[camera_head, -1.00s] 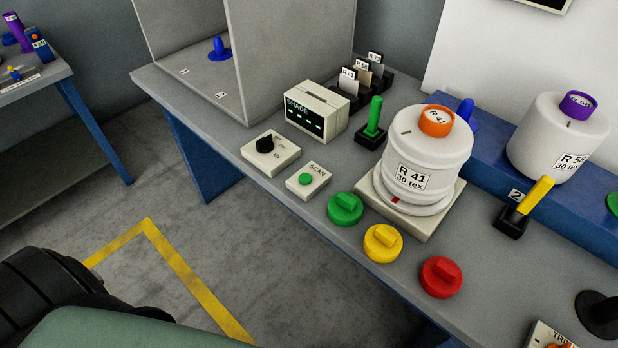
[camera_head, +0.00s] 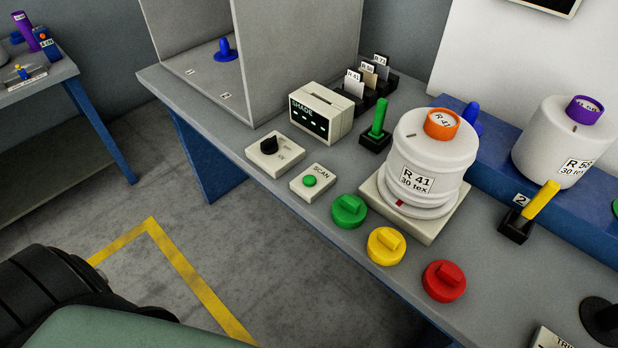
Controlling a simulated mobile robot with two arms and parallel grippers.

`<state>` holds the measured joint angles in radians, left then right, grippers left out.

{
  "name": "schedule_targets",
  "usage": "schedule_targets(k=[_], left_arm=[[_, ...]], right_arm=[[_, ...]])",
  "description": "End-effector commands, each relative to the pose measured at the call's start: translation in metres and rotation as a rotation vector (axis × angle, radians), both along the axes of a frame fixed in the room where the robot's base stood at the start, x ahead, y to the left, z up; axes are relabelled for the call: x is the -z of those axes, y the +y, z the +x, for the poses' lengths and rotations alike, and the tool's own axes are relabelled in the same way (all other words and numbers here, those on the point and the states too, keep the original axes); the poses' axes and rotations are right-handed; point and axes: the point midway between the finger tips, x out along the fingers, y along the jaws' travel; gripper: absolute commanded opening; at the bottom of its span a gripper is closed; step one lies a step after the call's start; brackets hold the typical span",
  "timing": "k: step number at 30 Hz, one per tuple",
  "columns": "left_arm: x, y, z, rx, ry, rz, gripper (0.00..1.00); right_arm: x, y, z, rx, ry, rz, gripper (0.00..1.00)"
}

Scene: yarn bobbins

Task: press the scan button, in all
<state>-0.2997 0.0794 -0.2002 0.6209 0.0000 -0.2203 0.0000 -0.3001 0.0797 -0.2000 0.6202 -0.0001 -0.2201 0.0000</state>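The scan button is a small green round button (camera_head: 309,181) on a cream box labelled SCAN (camera_head: 322,193), near the front edge of the grey workbench. Nothing touches it. Behind it stands a cream SHADE display box (camera_head: 321,112) with a dark screen showing small lit marks. A white bobbin labelled R 41 30 tex (camera_head: 430,160), with an orange core, stands upright on a cream square base to the right. Neither of my grippers is in view; only dark and green parts of my own body show at the bottom left.
A UV knob box (camera_head: 275,155) sits left of the scan box. Green (camera_head: 348,211), yellow (camera_head: 386,246) and red (camera_head: 443,281) knobbed discs line the front edge. A grey booth (camera_head: 290,50) stands behind. A second bobbin (camera_head: 560,140) rests on a blue block.

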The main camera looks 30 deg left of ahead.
Motion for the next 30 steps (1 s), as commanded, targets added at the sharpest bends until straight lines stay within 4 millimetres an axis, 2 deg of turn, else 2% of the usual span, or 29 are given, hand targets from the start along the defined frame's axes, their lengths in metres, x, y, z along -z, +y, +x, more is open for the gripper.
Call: schedule_targets(k=[1, 3, 4, 30], left_arm=[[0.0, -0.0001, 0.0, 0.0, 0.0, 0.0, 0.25], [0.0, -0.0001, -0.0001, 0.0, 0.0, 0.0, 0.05], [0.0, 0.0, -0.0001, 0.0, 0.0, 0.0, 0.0], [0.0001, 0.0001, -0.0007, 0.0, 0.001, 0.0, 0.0]], right_arm=[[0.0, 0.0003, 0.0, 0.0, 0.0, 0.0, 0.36], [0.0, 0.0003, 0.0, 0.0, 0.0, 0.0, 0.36], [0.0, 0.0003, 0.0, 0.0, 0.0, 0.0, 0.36], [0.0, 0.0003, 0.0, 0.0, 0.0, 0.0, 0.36]])
